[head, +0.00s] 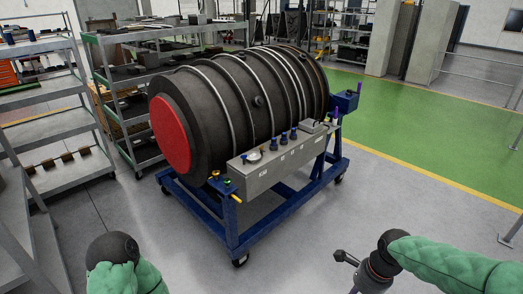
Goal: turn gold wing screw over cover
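A large dark ribbed engine drum (230,100) lies on a blue wheeled stand, with a round red cover (171,135) on its near left end. A grey box (275,163) runs along the stand's front side. Small gold-yellow (215,174) and green (228,181) knobs sit by the box's left end, with a yellow handle-like piece (237,198) just below. They are too small to tell which is the wing screw. My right arm's dark end parts (345,257) show at the bottom right, well apart from the stand; its fingers are not clear. My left gripper is out of view.
The blue stand (232,235) has casters. Several blue-topped fittings (283,138) and a round gauge (254,156) stand on the box. Metal shelves (45,85) fill the left side. The grey floor in front and right is clear, with a green floor area (430,130) beyond.

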